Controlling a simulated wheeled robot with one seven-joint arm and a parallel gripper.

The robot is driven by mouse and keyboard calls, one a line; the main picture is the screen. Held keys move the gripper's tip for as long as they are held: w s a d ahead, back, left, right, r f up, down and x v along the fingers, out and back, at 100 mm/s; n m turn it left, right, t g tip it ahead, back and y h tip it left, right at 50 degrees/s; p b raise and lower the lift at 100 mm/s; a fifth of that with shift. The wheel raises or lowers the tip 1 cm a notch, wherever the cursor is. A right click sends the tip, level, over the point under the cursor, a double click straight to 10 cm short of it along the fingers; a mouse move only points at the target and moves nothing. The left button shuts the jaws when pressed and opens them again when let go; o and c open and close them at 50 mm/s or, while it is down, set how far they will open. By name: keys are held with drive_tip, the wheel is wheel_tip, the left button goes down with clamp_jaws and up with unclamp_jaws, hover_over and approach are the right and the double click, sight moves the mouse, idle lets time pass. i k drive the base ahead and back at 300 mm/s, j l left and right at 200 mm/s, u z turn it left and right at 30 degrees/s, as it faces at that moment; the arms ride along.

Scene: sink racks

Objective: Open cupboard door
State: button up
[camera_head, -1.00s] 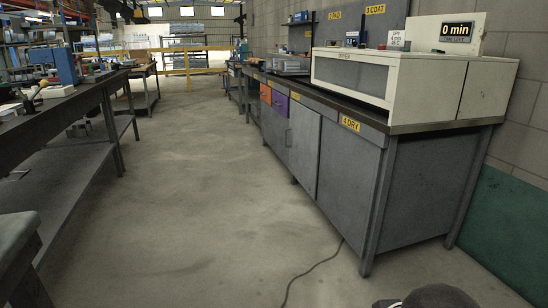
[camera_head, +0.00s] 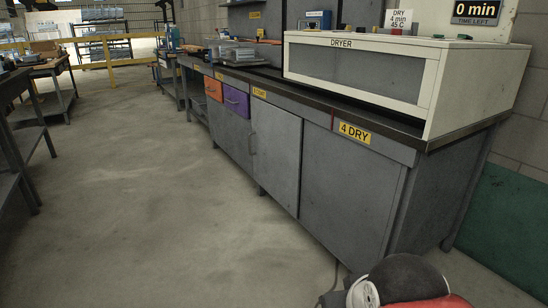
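A long grey bench cabinet stands on the right, with its front facing left. My arm shows only as a dark dome with white and red parts at the bottom right, apart from the cabinet in the picture. My gripper is not in view.
A white dryer (camera_head: 400,75) stands on the bench top. A cable lies on the floor by the cabinet's near end. The floor (camera_head: 150,200) before the cabinet is clear. Dark tables (camera_head: 20,150) stand at the left.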

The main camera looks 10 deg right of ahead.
sight(276, 132)
drive_tip(key=i+j+z, duration=0.2)
drive_tip(key=i+j, duration=0.7)
drive_tip(key=i, duration=0.3)
drive_tip(key=i+j, duration=0.2)
drive_tip(key=i, duration=0.3)
drive_tip(key=i+j+z, duration=0.1)
drive_tip(key=i, duration=0.4)
drive_tip(key=i+j, duration=0.35)
drive_tip(key=i, duration=0.15)
drive_tip(key=i+j, duration=0.25)
drive_tip(key=i, duration=0.25)
drive_tip(key=z, duration=0.05)
